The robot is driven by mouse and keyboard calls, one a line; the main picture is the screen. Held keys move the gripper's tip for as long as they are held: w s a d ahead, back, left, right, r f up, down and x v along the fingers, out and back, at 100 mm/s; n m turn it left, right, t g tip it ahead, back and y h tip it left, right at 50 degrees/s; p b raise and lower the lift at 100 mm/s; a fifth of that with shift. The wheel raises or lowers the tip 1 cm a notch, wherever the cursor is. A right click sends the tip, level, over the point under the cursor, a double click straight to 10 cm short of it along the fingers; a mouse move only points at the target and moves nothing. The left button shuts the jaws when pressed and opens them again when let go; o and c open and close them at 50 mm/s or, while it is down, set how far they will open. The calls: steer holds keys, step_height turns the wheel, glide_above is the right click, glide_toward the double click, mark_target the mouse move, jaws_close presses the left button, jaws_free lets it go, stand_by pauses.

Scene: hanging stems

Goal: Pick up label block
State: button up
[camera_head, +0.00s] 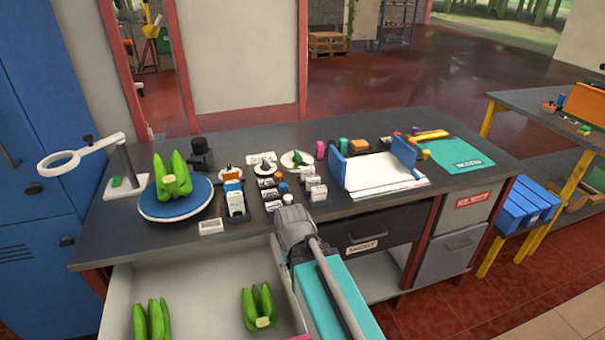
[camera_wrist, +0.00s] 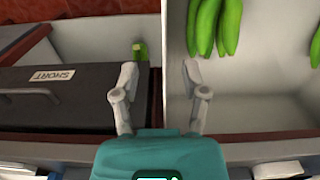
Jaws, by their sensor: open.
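My gripper (camera_wrist: 161,78) is open in the wrist view, its two fingers apart with nothing between them. It is over the side wall between the open drawer and the dark drawer front. In the head view its fingers are hidden behind my own arm. Several small white and black blocks stand on the grey bench, among them a white block group (camera_head: 313,188) and a taller white block (camera_head: 236,203). A flat white piece (camera_head: 211,227) lies near the bench's front edge. I cannot tell which of these is the label block.
The open drawer (camera_head: 119,290) holds green banana bunches (camera_head: 259,307). A blue plate (camera_head: 172,208) with green bananas (camera_head: 173,180) and a magnifier lamp (camera_head: 128,164) stand at the left. Blue bookends (camera_head: 336,166) and a teal mat (camera_head: 456,154) are at the right.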

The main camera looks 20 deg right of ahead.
steer(key=shift+d, duration=0.35)
